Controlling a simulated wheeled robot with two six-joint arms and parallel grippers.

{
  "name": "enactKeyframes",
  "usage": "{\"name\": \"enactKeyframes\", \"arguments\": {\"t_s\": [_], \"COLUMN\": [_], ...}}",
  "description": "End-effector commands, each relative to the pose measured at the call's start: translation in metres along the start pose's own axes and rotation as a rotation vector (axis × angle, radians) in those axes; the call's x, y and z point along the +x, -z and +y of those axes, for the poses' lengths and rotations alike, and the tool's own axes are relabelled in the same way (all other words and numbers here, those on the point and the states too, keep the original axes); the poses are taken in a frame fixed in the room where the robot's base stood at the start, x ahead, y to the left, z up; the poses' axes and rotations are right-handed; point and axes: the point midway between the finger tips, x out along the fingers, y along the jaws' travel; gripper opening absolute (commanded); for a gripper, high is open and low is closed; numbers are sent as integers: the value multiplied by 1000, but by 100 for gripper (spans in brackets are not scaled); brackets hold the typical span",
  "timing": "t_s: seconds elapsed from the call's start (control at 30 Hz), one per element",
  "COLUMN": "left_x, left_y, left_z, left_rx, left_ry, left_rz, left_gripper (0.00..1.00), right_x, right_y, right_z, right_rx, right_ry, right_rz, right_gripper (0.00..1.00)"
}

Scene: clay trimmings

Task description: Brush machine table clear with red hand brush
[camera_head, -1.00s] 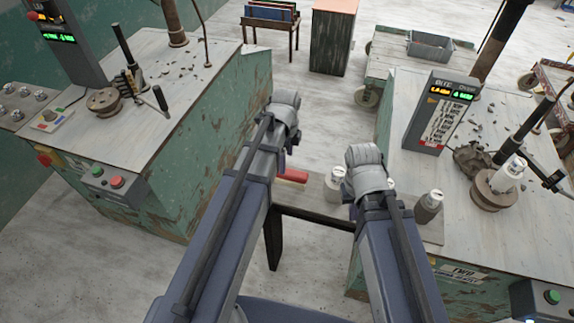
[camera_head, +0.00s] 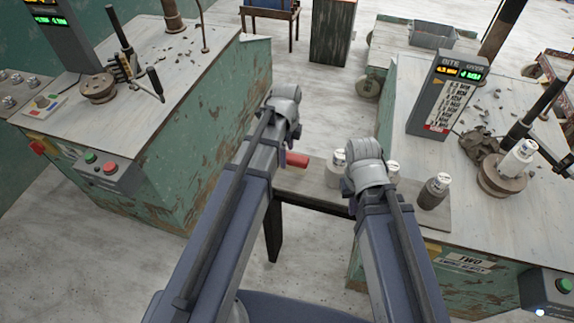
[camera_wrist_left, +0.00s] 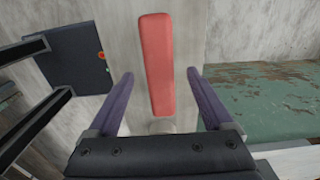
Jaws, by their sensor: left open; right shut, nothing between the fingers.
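A red hand brush (camera_head: 296,160) lies on the narrow wooden bench (camera_head: 318,193) between two machines; it also shows in the left wrist view (camera_wrist_left: 157,62). My left gripper (camera_wrist_left: 160,82) is open and empty, its purple fingers on either side of the brush, apart from it. In the head view my left wrist partly hides the brush. My right gripper (camera_head: 352,206) is shut and empty over the bench, mostly hidden by its own wrist. Clay crumbs lie on the left machine table (camera_head: 150,100) and on the right machine table (camera_head: 478,205).
White-capped bottles, one (camera_head: 434,191) beside my right wrist, stand on the bench. The right table bears a display box (camera_head: 441,92), a wheel with a pale cylinder (camera_head: 517,160) and a lever. The left table bears a wheel (camera_head: 97,88) and levers. Open floor lies left of the bench.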

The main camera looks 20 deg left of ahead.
Motion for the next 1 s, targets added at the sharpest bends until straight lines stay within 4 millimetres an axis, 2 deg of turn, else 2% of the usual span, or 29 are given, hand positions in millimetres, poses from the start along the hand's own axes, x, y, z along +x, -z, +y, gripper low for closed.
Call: {"name": "enactKeyframes", "arguments": {"t_s": [0.03,0.13,0.43,1.0], "left_x": [14,24,24,24], "left_y": [0,0,0,0], "left_z": [0,0,0,0], "left_rx": [0,0,0,0], "left_ry": [0,0,1,0], "left_rz": [0,0,0,0], "left_gripper": [85,85,85,22], "right_x": [14,23,24,24], "right_y": [1,1,1,1], "right_z": [-1,-2,-2,-2], "right_rx": [0,0,0,0], "right_ry": [0,0,0,0], "right_rz": [0,0,0,0], "right_gripper": [0,0,0,0]}}
